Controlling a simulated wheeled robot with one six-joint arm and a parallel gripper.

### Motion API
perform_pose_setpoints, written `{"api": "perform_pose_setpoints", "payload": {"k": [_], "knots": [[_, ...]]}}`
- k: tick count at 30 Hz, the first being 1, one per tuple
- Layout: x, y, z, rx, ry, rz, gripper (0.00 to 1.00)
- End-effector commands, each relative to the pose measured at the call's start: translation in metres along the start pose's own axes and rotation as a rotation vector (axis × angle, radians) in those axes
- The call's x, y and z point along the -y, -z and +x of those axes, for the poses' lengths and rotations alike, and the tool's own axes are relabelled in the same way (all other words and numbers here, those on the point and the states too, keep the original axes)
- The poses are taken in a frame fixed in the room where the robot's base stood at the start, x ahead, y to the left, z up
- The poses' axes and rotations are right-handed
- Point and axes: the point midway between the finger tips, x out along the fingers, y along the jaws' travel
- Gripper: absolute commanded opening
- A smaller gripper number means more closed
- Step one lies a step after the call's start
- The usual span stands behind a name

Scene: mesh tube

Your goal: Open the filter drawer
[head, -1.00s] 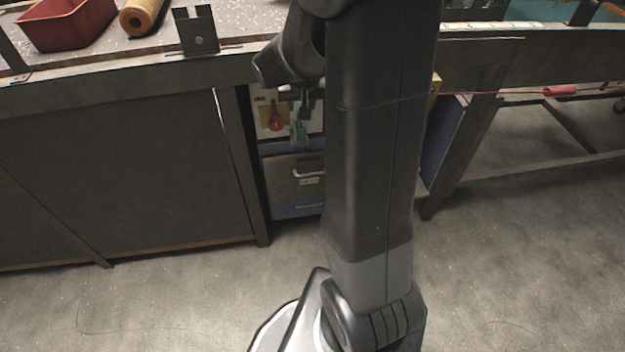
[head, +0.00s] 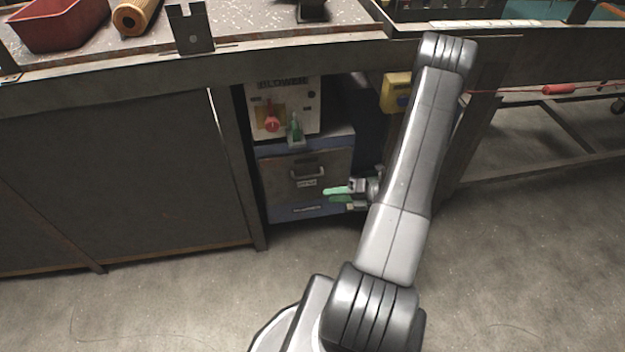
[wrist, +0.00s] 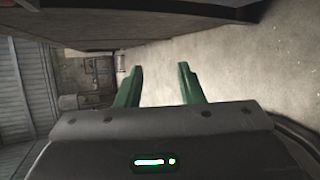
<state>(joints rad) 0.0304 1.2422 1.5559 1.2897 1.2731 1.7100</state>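The filter drawer (head: 290,180) is the brown front with a curved metal handle (head: 308,171) and a small label, low in the blue cabinet under the bench. It looks shut. My gripper (head: 332,196) is to the right of the drawer and a little below its handle, with its green fingers pointing left. The fingers are apart and empty, and do not touch the handle. In the wrist view the two green fingers (wrist: 160,88) stand apart with nothing between them; the drawer handle is not clear there.
Open floor (head: 180,300) lies in front.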

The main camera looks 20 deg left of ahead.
Motion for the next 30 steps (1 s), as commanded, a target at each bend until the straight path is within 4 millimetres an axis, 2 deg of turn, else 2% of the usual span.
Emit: {"api": "perform_pose_setpoints", "payload": {"k": [1, 6, 10, 13, 17, 30], "knots": [[0.013, -0.005, -0.004, 0.087, -0.043, 0.116, 0.34], [0.036, -0.024, -0.018, 0.288, -0.165, 0.372, 0.34], [0.043, -0.030, -0.023, 0.350, -0.208, 0.444, 0.34], [0.043, -0.033, -0.019, 0.358, -0.215, 0.456, 0.34], [0.041, -0.039, -0.003, 0.354, -0.214, 0.453, 0.34], [0.030, -0.071, 0.076, 0.351, -0.210, 0.451, 0.34]]}}
